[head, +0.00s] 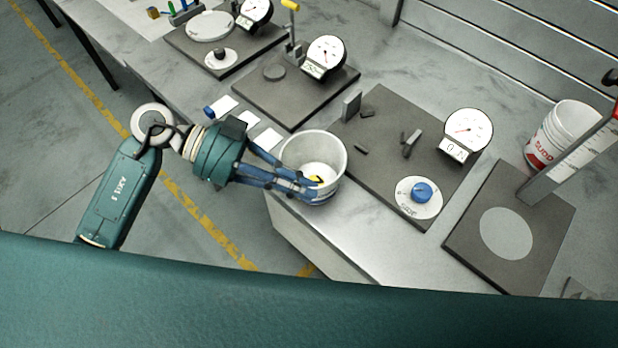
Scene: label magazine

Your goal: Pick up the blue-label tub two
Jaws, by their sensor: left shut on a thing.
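A pale grey open-topped tub (328,147) is at the near left edge of the bench, close to upright. No label shows on its visible side, so I cannot tell if it is the blue-label one. My left gripper (308,186) reaches in from the left and is shut on this tub at its left and near side. The blue fingers cover part of the tub wall, and a small yellow patch shows by the fingertips. I cannot tell whether the tub's base touches the bench. My right gripper is not in view.
A white tub with a red label (565,133) stands at the right. Beside my held tub is a dark plate (375,135) with a dial gauge (467,132) and a blue knob (421,192). White cards (248,119) lie behind the gripper. More gauge plates stand farther back.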

